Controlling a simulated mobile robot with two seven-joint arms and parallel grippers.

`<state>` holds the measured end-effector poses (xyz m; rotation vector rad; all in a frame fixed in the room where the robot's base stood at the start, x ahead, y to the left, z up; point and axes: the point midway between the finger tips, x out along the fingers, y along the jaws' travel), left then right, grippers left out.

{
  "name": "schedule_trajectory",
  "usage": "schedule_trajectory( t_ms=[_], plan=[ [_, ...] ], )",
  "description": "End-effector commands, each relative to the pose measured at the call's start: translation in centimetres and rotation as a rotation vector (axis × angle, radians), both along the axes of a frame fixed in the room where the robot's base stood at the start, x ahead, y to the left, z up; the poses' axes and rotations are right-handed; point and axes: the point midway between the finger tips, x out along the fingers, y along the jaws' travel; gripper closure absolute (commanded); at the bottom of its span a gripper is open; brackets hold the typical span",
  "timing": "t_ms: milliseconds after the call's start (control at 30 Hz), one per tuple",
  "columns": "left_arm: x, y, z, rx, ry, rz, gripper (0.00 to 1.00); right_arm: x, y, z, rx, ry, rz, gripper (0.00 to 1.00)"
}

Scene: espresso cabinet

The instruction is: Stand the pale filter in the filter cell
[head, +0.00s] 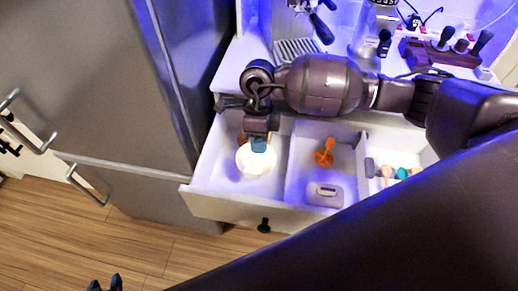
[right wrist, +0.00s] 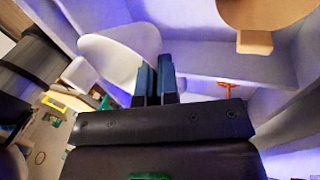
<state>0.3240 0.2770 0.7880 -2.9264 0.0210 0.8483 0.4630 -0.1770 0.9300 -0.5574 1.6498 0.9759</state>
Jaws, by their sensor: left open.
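The pale filter (head: 256,161), white and rounded, is at the fingertips of my right gripper (head: 261,146), above the left compartment of the open drawer (head: 207,180). In the right wrist view the pale filter (right wrist: 121,50) shows as a broad white shape at the close-set blue fingertips (right wrist: 156,72), which look shut on its edge. A brown piece (head: 243,137), perhaps another filter, is partly hidden behind my right gripper; a tan shape (right wrist: 262,14) shows in the right wrist view. I cannot tell which compartment is the filter cell. My left gripper (head: 105,284) is open and empty at the bottom left.
The middle compartment holds an orange scoop (head: 325,153) and a small white device (head: 324,194). The right compartment holds several small coloured pieces (head: 402,173). A grey fridge (head: 120,80) stands close on the left. A coffee machine (head: 312,12) and tools stand on the counter behind.

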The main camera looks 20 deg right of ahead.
Motion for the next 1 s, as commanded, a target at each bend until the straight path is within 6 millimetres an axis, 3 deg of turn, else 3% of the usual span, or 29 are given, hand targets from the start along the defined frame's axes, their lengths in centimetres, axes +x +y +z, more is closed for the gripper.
schedule_trajectory(
  t_ms=[200, 400, 733, 1000],
  plan=[
    [-0.1, 0.0, 0.9, -0.001, 0.000, 0.003, 0.57, -0.9, 0.5, -0.7, 0.040, 0.058, -0.436, 1.00],
    [-0.2, 0.0, 1.1, -0.002, 0.003, 0.004, 0.57, -1.3, 0.8, -1.3, 0.072, 0.082, -0.682, 1.00],
    [-0.1, 0.0, 0.7, -0.003, 0.002, 0.003, 0.57, -1.4, 0.9, -2.2, 0.082, 0.087, -0.754, 1.00],
    [-0.2, -0.1, -1.1, -0.003, 0.010, 0.002, 0.57, -1.4, 0.9, -4.4, 0.080, 0.089, -0.754, 1.00]
  ],
)
